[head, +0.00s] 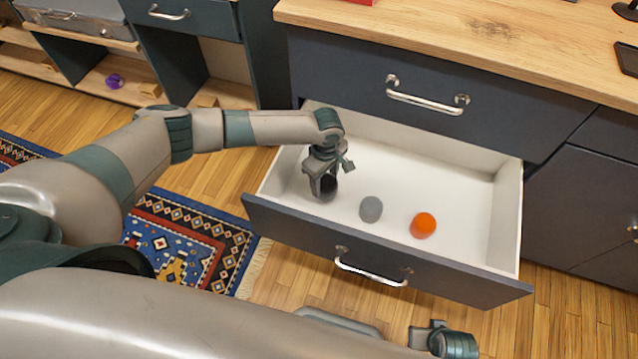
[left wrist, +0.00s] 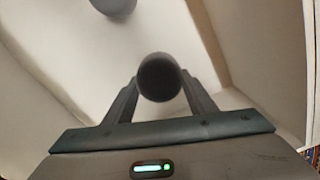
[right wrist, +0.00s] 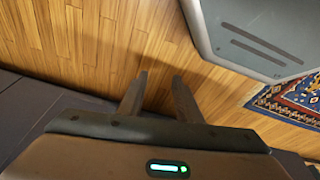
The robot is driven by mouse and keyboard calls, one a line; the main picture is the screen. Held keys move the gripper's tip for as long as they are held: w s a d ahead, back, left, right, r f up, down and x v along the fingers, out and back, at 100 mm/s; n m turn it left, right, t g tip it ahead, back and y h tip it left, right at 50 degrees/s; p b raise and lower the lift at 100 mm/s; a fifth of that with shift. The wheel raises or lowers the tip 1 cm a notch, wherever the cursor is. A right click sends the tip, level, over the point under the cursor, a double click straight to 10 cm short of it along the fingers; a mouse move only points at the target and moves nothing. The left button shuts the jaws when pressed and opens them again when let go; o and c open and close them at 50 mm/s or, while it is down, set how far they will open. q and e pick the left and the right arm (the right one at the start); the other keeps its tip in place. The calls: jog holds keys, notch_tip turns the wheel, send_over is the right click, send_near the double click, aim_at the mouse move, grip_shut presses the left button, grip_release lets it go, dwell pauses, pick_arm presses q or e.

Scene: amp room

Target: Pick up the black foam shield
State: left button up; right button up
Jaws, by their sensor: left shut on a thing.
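The black foam shield (head: 325,187) is a small dark rounded piece inside the open drawer, near its left end. My left gripper (head: 322,176) reaches down into the drawer and is shut on it. In the left wrist view the black foam shield (left wrist: 159,77) sits between the two fingertips. I cannot tell whether it still touches the drawer floor. My right gripper (right wrist: 160,82) is open and empty, over the wood floor in the right wrist view.
A grey foam piece (head: 371,209) and an orange one (head: 423,225) lie in the white-lined drawer (head: 450,180), right of my left gripper. The closed drawer (head: 400,70) and wooden countertop (head: 480,40) are above and behind. A patterned rug (head: 200,235) lies at left.

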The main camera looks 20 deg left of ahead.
pick_arm(q)
jog(key=d+r, duration=0.6)
jog(key=d, duration=0.4)
pick_arm(e)
jog(key=shift+s+f, duration=0.25)
jog(key=shift+f, duration=0.2)
jog(key=shift+w, duration=0.1)
dwell(0.4)
